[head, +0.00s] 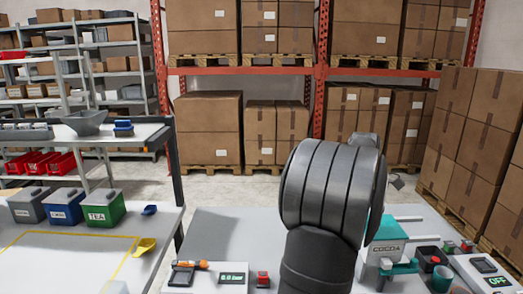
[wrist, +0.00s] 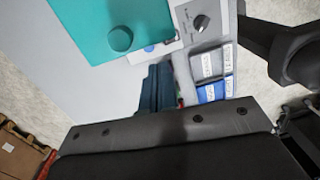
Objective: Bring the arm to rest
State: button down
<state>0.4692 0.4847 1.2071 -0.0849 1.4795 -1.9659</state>
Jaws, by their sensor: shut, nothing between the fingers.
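My arm rises in the middle of the head view and its thick grey link fills the centre. My gripper (wrist: 160,70) shows in the wrist view as two dark fingers close together, shut with nothing between them. It points past a teal part with a round knob (wrist: 120,38). I cannot make out the gripper clearly in the head view, where the arm link covers much of the space behind it.
A teal and white cocoa dispenser (head: 387,248) stands right of my arm, with a dark cup (head: 442,278) beside it. Stacked cartons (head: 480,130) stand far right.

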jog(key=shift+n+g+y, duration=0.3)
jog(key=shift+n+g, duration=0.1)
jog(key=f, duration=0.1)
jog(key=a+f, duration=0.2)
jog(key=shift+s+f, duration=0.2)
jog(key=shift+s, duration=0.1)
jog(key=d+r+m+t, duration=0.1)
jog(key=m, duration=0.2)
jog(key=s+d+r+m+t+h, duration=0.1)
jog(key=m, duration=0.2)
jog(key=s+d+r+m+t, duration=0.1)
jog(key=d+r+m, duration=0.1)
jog(key=shift+m, duration=0.4)
jog(key=shift+w, duration=0.1)
